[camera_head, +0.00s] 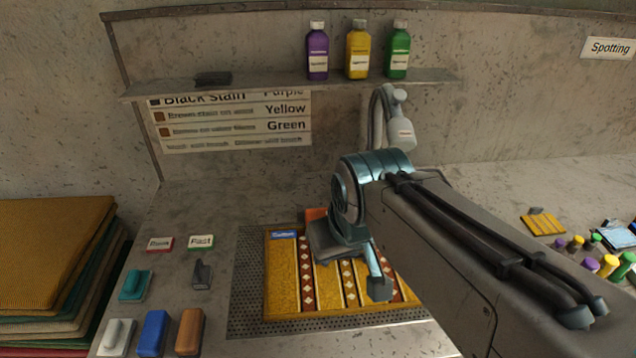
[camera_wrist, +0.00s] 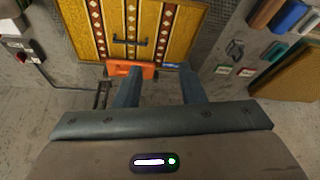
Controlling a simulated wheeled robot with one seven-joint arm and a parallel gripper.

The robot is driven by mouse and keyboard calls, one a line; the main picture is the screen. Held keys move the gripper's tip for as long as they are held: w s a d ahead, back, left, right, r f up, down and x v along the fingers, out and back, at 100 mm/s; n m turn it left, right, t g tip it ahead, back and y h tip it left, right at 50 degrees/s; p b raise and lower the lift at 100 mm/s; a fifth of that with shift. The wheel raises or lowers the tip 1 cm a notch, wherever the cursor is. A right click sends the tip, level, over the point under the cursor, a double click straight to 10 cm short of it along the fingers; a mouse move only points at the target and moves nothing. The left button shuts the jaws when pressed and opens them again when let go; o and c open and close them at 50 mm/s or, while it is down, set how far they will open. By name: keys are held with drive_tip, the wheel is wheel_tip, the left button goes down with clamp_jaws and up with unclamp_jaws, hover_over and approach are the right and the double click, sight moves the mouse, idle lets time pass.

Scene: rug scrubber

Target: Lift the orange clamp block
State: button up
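The orange clamp block (camera_wrist: 146,70) lies at the edge of the patterned rug (camera_wrist: 180,40) in the wrist view. In the head view only a small part of the orange clamp block (camera_head: 316,213) shows at the rug's far edge; my arm hides the rest. My gripper (camera_wrist: 160,82) is open and empty, its two blue fingers well apart. The left finger overlaps the block in the wrist view, and the right finger is to the right of it. I cannot tell whether a finger touches the block.
The rug (camera_head: 282,280) lies on a perforated mat (camera_head: 247,285). Several brushes and blocks, including a blue one (camera_head: 153,332), stand left of it. A shelf (camera_head: 270,85) with three bottles hangs behind. A dark handle-like piece (camera_wrist: 128,42) lies on the rug. Small coloured bottles stand at the right.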

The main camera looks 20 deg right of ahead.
drive_tip(key=w+d+f+n+g+h+b, duration=0.1)
drive_tip(key=w+d+f+n+b, duration=0.1)
drive_tip(key=w+n+b, duration=0.4)
drive_tip(key=w+d+f+n+b, duration=0.1)
drive_tip(key=w+d+n+b, duration=0.1)
drive_tip(key=w+b, duration=0.7)
drive_tip(key=w+d+f+n+g+b, duration=0.1)
drive_tip(key=w+d+f+n+b, duration=0.35)
drive_tip(key=w, duration=0.35)
drive_tip(key=w+d+f+n+b, duration=0.3)
drive_tip(key=w+d+f+b, duration=0.15)
drive_tip(key=w, duration=0.25)
drive_tip(key=shift+y, duration=0.3)
drive_tip(key=b+x, duration=0.1)
drive_tip(key=x, duration=0.3)
drive_tip(key=b+x, duration=0.1)
drive_tip(key=x, duration=0.4)
drive_tip(key=a+b+x, duration=0.1)
drive_tip(key=x, duration=0.4)
clamp_jaws()
